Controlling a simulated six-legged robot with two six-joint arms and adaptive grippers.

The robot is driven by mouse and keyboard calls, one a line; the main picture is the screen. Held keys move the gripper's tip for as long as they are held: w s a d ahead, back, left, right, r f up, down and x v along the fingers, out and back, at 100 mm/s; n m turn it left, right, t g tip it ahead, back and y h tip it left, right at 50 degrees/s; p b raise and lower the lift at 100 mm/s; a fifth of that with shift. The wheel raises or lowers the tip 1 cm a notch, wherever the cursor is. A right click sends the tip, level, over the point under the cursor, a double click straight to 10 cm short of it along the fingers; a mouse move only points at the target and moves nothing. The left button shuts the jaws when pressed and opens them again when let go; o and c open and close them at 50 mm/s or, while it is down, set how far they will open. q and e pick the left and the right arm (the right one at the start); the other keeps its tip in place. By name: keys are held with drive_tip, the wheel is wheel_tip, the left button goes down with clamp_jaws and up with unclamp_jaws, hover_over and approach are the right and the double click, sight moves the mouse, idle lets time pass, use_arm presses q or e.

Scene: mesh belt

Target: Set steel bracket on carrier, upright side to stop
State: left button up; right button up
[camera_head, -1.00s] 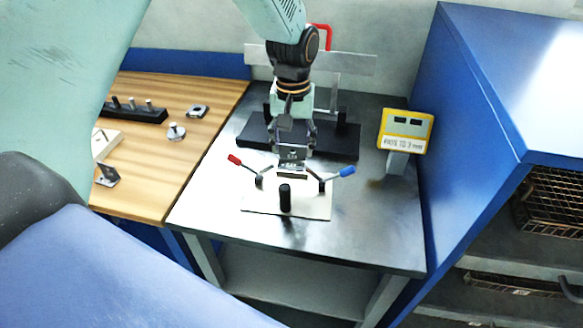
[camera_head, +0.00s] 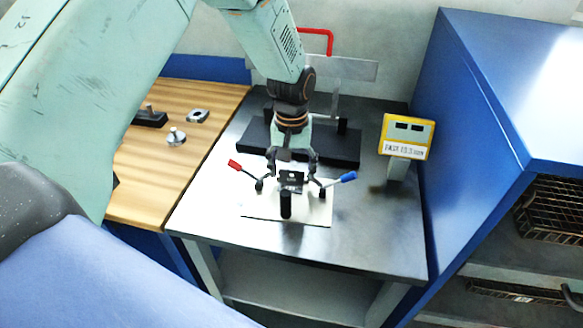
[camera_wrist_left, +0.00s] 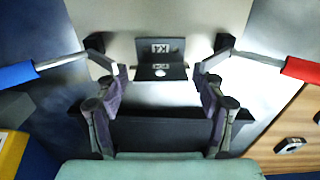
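The steel bracket (camera_head: 291,181), marked K4, is over the pale carrier plate (camera_head: 258,210), behind the black post (camera_head: 286,206). The wrist view shows the bracket (camera_wrist_left: 161,49) with its marked upright side farthest from my wrist and its holed foot toward me. Whether it touches the post or rests fully on the plate I cannot tell. My left gripper (camera_head: 291,168) is just behind and above it. Its fingers (camera_wrist_left: 161,88) are spread on both sides, with gaps to the bracket. My right gripper is out of view.
A red-handled lever (camera_head: 236,166) and a blue-handled lever (camera_head: 343,178) flank the bracket closely. A black block (camera_head: 340,150) lies behind. A yellow sign (camera_head: 406,137) stands at the right. Metal parts lie on the wooden bench (camera_head: 200,150). The steel table's front right is clear.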

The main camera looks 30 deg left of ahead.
sight(292, 170)
use_arm(q)
drive_tip(key=shift+o, duration=0.6)
drive_tip(key=shift+s+d+r, duration=0.15)
drive_tip(key=shift+d, duration=0.05)
drive_tip(key=shift+w+a, duration=0.25)
drive_tip(key=shift+w, duration=0.05)
wheel_tip(292, 170, up, 12)
drive_tip(key=shift+s+d, duration=0.15)
drive_tip(key=shift+s, duration=0.05)
drive_tip(key=shift+w, duration=0.15)
idle(0.4)
idle(0.4)
